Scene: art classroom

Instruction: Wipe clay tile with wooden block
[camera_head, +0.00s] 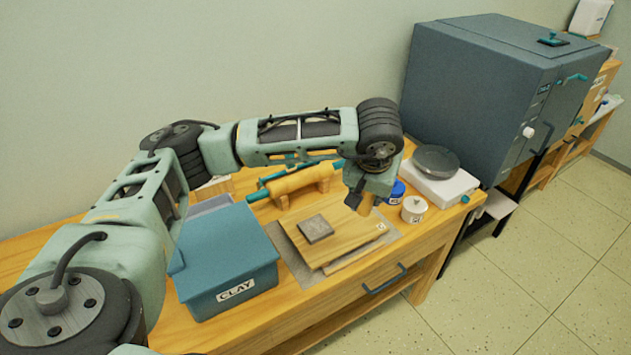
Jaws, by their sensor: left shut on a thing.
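The clay tile (316,228) is a small grey-brown square lying flat on a wooden board (345,247) on the table. My left gripper (362,198) is over the board's far right part, to the right of the tile and apart from it. It points down and is shut on the wooden block (367,206), a small tan piece partly hidden by the fingers. I cannot tell whether the block touches the board. My right gripper is not in view.
A blue clay bin (225,262) stands left of the board. A rolling pin (300,182) lies behind it. A white jar (413,209), a blue jar (396,190) and a scale (440,185) stand to the right. A large kiln (480,95) is beyond the table's right end.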

